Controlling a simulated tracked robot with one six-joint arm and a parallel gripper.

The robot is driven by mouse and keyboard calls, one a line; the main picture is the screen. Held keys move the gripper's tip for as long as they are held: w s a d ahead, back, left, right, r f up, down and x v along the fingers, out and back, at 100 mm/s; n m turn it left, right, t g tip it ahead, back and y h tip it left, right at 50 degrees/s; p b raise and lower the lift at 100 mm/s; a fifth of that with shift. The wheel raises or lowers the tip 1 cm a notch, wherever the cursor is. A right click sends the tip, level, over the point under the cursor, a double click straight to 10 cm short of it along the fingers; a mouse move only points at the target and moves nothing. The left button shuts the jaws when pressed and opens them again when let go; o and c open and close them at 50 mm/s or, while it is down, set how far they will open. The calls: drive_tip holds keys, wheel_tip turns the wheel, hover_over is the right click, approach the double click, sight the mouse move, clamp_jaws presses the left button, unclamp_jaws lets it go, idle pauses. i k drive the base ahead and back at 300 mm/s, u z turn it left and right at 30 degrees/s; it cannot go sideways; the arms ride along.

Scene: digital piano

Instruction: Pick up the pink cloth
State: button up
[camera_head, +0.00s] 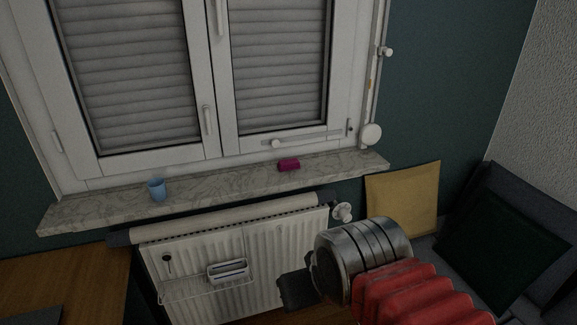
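A small pink cloth (289,165), folded or rolled into a compact block, lies on the marble window sill (225,183), right of its middle. My gripper (290,291) is at the lower middle of the view, at the end of my arm with its red bellows. It appears below and in front of the sill, apart from the cloth. Only a dark blocky part of it shows, and its fingers cannot be made out.
A blue cup (156,189) stands on the sill's left part. A white radiator (195,268) with a wire rack is below the sill. A yellow cushion (402,200) and a dark cushion (502,245) are at right. A wooden surface (70,285) is at lower left.

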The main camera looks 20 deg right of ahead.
sight(291, 163)
drive_tip(key=k, duration=0.65)
drive_tip(key=u, duration=0.55)
drive_tip(key=i, duration=0.7)
drive_tip(key=u, duration=0.45)
drive_tip(key=i, duration=0.85)
drive_tip(key=z, duration=0.65)
drive_tip(key=i, duration=0.5)
drive_tip(key=z, duration=0.4)
